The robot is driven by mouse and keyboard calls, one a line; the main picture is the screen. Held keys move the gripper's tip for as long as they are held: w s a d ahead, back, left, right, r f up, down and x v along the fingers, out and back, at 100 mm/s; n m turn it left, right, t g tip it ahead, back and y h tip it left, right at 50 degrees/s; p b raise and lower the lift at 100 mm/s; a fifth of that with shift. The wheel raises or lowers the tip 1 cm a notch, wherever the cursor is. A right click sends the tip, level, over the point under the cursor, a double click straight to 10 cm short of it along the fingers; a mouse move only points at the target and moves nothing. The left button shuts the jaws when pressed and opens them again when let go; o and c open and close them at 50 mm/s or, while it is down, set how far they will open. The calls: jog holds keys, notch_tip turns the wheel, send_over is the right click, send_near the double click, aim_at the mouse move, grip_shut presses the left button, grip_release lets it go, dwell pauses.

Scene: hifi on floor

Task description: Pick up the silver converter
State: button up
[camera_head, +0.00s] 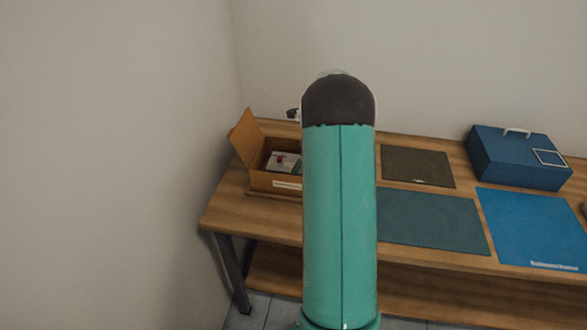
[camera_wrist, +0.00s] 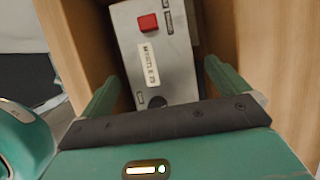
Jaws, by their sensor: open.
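The silver converter (camera_wrist: 170,72) is a light grey box with a red button and a white label. It lies inside an open cardboard box, seen in the wrist view between the box walls (camera_wrist: 265,45). In the head view the converter (camera_head: 284,161) shows in the cardboard box (camera_head: 272,182) at the table's left end. My gripper (camera_wrist: 160,88) is open, with one green finger on each side of the converter's near part. I cannot tell whether the fingers touch it. In the head view my arm hides the gripper.
The wooden table (camera_head: 268,219) also holds a dark brown mat (camera_head: 417,166), a teal mat (camera_head: 432,220), a blue mat (camera_head: 533,230) and a blue case (camera_head: 518,157). A wall stands close on the left. The box's raised flap (camera_head: 246,138) stands at its left side.

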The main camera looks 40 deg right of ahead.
aim_at(294, 163)
jog(key=x, duration=0.5)
jog(key=shift+a, duration=0.1)
jog(key=shift+w, duration=0.1)
jog(key=c, duration=1.5)
